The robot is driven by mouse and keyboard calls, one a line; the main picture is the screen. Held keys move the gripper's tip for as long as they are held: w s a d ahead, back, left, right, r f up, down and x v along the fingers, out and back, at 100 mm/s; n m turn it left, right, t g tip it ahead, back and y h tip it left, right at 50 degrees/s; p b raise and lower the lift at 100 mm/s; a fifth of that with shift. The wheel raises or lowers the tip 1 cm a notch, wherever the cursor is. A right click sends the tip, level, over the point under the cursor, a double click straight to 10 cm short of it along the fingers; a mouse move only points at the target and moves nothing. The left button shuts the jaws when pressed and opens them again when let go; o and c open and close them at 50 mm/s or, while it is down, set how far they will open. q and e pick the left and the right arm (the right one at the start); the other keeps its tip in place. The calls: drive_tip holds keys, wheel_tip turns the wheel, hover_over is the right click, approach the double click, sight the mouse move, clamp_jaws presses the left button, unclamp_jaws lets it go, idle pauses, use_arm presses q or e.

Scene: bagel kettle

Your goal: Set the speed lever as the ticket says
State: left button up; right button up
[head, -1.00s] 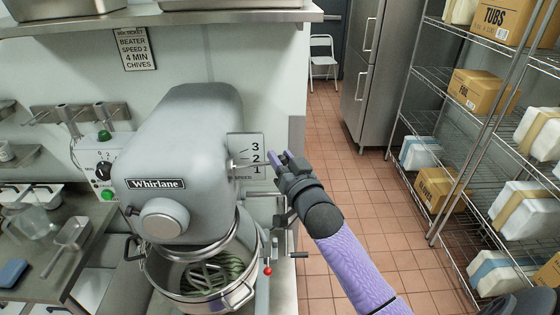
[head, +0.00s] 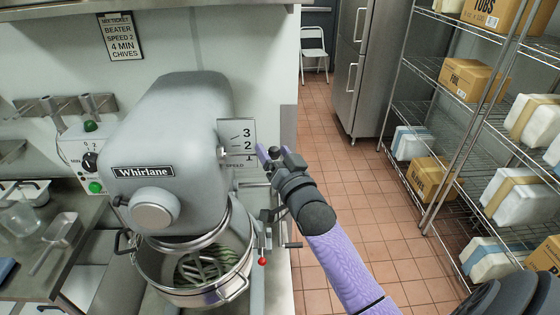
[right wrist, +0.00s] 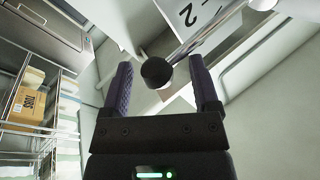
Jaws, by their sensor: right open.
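The grey mixer (head: 180,125) stands on the left in the head view, with a numbered speed plate (head: 237,133) on its right side. The speed lever is a metal rod with a black knob, clear in the right wrist view (right wrist: 157,72). My right gripper (head: 276,154) is open beside the plate. In the right wrist view its purple fingers (right wrist: 160,82) stand on both sides of the knob, with gaps visible. The lever's exact setting is hard to tell. The ticket (head: 121,36) on the wall reads beater, speed 2, 4 min, chives. My left gripper is out of view.
The steel bowl (head: 195,290) with a beater and green bits sits under the mixer head. A red-tipped handle (head: 262,262) is below my right gripper. A control box (head: 88,160) is at left. Wire shelves (head: 440,150) with boxes stand at right, beyond clear tiled floor.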

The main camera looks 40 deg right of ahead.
drive_tip(key=b+v, duration=0.1)
drive_tip(key=v, duration=0.8)
drive_tip(key=shift+s, duration=0.2)
drive_tip(key=shift+f, duration=0.1)
drive_tip(key=s+a+f+n+g+y+b, duration=0.1)
drive_tip(key=s+a+f+g+b, duration=0.3)
drive_tip(key=f, duration=1.1)
drive_tip(key=s+f+n+g+y+b, duration=0.1)
drive_tip(key=f+n+g+b, duration=0.3)
drive_tip(key=f, duration=1)
drive_tip(key=s+a+f+m+g+b, duration=0.1)
drive_tip(key=s+f+g+b, duration=0.35)
drive_tip(key=f, duration=1.05)
drive_tip(key=s+a+f+n+g+b, duration=0.1)
drive_tip(key=s+f+g+b, duration=0.1)
drive_tip(key=s+f, duration=0.5)
drive_tip(key=s+a+f+n+g+b, duration=0.2)
drive_tip(key=s+f+b, duration=0.3)
drive_tip(key=s+f, duration=0.3)
drive_tip(key=s+a+f+n+g+y+b, duration=0.1)
drive_tip(key=s+f+b, duration=0.3)
drive_tip(key=s+f, duration=0.4)
drive_tip(key=shift+s+a+f+n+g, duration=0.2)
drive_tip(key=shift+s+a+n+g, duration=0.1)
drive_tip(key=shift+s+n+g, duration=0.5)
drive_tip(key=shift+w, duration=0.15)
